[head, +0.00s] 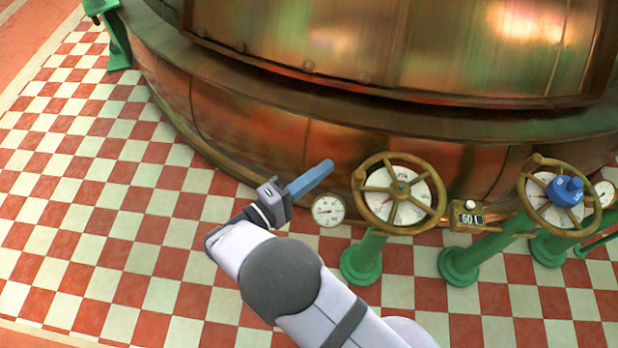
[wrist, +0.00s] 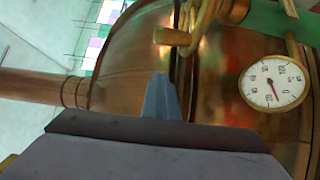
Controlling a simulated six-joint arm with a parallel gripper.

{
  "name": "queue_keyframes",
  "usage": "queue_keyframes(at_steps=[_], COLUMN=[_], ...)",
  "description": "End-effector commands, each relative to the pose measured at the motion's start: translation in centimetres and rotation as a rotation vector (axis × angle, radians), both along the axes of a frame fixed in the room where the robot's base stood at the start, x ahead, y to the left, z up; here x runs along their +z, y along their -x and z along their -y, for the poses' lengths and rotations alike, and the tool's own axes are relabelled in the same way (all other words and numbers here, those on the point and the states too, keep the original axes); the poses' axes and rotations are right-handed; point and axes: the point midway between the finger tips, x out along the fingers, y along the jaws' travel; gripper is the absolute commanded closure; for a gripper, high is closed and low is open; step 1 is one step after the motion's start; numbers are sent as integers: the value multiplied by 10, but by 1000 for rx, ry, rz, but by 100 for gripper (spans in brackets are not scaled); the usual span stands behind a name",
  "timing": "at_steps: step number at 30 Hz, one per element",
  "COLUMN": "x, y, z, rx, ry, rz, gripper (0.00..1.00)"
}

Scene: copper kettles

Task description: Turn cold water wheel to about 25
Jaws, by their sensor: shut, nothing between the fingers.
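Two brass handwheels stand on green posts before the kettle in the head view. The middle wheel (head: 401,228) has a white dial behind its spokes and a knob on its rim at the upper left. The right wheel (head: 533,219) has a blue piece (head: 566,191) at its hub, over a dial. I cannot read a cold water label on either. My gripper (head: 329,166) is shut and empty, left of the middle wheel and apart from it. In the wrist view my fingers (wrist: 159,82) point toward the copper, with a brass rim and its knob (wrist: 173,37) just beyond them.
A small round gauge (head: 328,210) sits just below my fingers; a gauge also shows in the wrist view (wrist: 273,82). A counter (head: 467,215) reading about 50 sits between the wheels. The copper kettle (head: 260,138) fills the back. The checkered floor (head: 110,210) at left is clear.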

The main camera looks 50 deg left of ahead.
Motion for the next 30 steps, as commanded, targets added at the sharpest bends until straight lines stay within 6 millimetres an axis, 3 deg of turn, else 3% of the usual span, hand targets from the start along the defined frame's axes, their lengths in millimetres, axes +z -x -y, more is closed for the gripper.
queue_keyframes(at_steps=[7, 18, 30], x=[0, 0, 0], y=[-49, -37, -35], z=[-1, 31, 37], rx=[-4, 1, 0], ry=[1, 3, 1], rz=[-1, 0, 0], gripper=[100, 100, 100])
